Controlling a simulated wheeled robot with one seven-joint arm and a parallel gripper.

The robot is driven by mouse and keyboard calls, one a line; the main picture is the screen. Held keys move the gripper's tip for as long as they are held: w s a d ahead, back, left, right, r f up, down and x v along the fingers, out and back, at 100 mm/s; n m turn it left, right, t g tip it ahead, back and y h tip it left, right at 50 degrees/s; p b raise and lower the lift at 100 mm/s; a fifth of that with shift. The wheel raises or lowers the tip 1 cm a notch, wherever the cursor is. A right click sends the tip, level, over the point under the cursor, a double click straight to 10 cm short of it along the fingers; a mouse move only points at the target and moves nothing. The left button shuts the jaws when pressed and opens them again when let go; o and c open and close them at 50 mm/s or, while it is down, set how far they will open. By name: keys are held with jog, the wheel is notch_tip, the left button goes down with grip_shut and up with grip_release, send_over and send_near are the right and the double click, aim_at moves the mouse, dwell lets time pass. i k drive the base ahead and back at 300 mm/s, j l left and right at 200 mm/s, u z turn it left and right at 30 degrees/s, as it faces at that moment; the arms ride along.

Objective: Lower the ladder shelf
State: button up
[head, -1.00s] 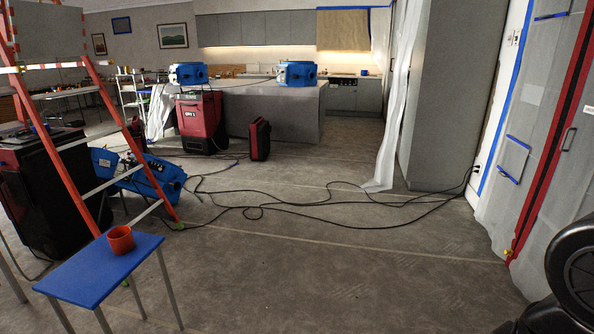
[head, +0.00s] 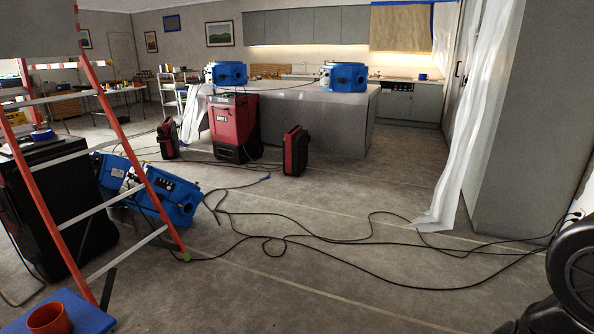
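The ladder (head: 158,207) stands at the left edge of the head view, with orange side rails and pale rungs. Its top is cut off by the frame. A flat grey panel (head: 38,28) shows between the rails near the top; I cannot tell for sure whether it is the ladder's shelf. My gripper is not in view. Only a black rounded part of my own body shows at the lower right, far from the ladder.
A blue stool (head: 90,318) with an orange cup (head: 49,318) stands close at lower left. Blue machines (head: 168,197) and a black box (head: 60,215) lie behind the ladder. Cables (head: 340,240) cross the floor. A red dehumidifier (head: 233,125) stands by the island. Middle floor is mostly open.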

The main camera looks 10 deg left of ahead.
aim_at(28, 28)
jog(key=i+j+u, duration=0.2)
jog(key=i+u, duration=0.15)
jog(key=i, duration=0.35)
jog(key=i+u, duration=0.35)
jog(key=i, duration=0.4)
jog(key=i+l+u, duration=0.35)
jog(key=i, duration=0.35)
jog(key=i+u, duration=0.35)
jog(key=i, duration=0.2)
jog(key=i+l+u, duration=0.15)
jog(key=i+u, duration=0.2)
jog(key=i, duration=0.2)
jog(key=i+l+u, duration=0.3)
jog(key=i, duration=0.25)
